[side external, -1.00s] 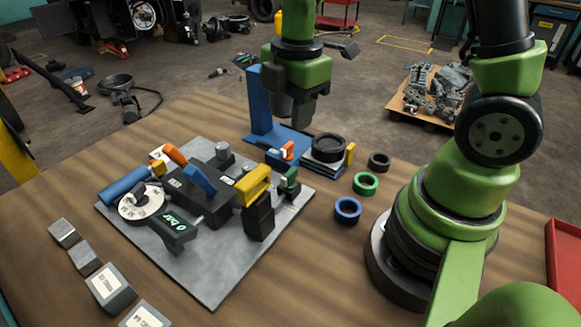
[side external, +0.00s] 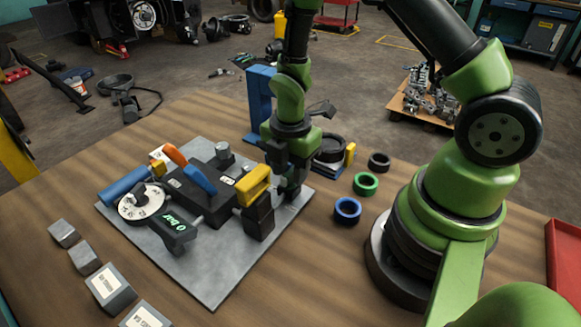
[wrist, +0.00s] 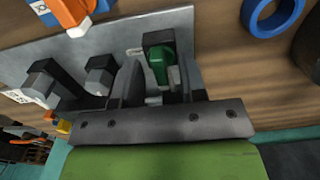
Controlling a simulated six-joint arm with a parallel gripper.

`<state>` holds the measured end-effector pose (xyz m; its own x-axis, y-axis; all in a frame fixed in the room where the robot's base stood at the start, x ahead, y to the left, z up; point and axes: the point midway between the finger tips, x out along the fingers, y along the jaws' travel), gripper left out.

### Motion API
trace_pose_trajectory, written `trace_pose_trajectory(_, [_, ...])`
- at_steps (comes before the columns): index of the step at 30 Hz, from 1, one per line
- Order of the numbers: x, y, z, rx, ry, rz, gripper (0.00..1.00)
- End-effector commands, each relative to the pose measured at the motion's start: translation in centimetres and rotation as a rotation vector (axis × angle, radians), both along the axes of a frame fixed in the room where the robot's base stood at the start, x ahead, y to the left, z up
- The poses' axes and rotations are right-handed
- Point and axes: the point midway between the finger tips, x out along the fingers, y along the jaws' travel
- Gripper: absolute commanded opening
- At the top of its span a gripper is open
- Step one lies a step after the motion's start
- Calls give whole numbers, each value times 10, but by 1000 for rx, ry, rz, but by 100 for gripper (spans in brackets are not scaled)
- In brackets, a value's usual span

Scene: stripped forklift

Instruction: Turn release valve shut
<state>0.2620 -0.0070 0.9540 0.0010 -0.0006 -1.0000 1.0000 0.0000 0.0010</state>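The release valve appears to be the small green-handled fitting (wrist: 160,64) on a black block at the edge of the grey plate (side external: 213,285). In the wrist view the green handle sits between my two fingers, with a visible gap on its left side. My gripper (side external: 289,196) points down at the right corner of the plate and hides the valve in the side view. In the wrist view my gripper (wrist: 158,84) is open around the handle. Whether either finger touches it I cannot tell.
A yellow handle (side external: 253,185) on a black post stands close left of my gripper. A black block with orange and blue levers (side external: 200,185) is further left.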

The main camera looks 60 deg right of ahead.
Motion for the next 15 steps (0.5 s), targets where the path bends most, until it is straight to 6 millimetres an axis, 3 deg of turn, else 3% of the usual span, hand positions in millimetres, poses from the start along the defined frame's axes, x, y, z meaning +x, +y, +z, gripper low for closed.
trace_pose_trajectory(8, [0,0,-1,0,-1,0,38])
trace_pose_trajectory(13, [0,0,-1,0,-1,0,0])
trace_pose_trajectory(15, [0,0,-1,0,-1,0,0])
